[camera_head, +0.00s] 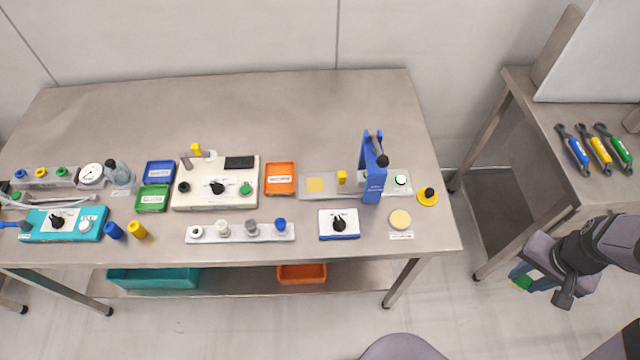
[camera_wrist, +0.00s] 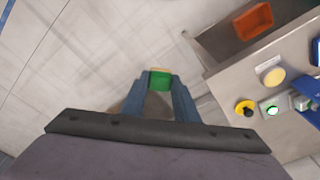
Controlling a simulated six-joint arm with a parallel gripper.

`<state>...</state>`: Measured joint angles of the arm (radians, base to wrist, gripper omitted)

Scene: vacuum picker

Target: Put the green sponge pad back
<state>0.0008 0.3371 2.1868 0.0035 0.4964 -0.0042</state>
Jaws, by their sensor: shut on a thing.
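The green sponge pad (camera_wrist: 160,80) is between the fingertips of my gripper (camera_wrist: 158,88) in the wrist view, with a thin tan edge showing on its far side. In the head view my gripper (camera_head: 522,279) is at the right, past the table's right end and over the floor, shut on the green pad (camera_head: 521,284). The pad is partly hidden by the fingers there. A round cream pad (camera_head: 400,219) lies on the table near its front right corner, with a small label below it; it also shows in the wrist view (camera_wrist: 274,77).
The steel table (camera_head: 300,105) has a clear back half. A blue frame press (camera_head: 373,168) and a yellow-based black knob (camera_head: 428,196) stand near its right end. Orange (camera_head: 280,179), blue (camera_head: 159,172) and green trays (camera_head: 152,199) sit mid-table. A side table (camera_head: 600,190) holds several tools.

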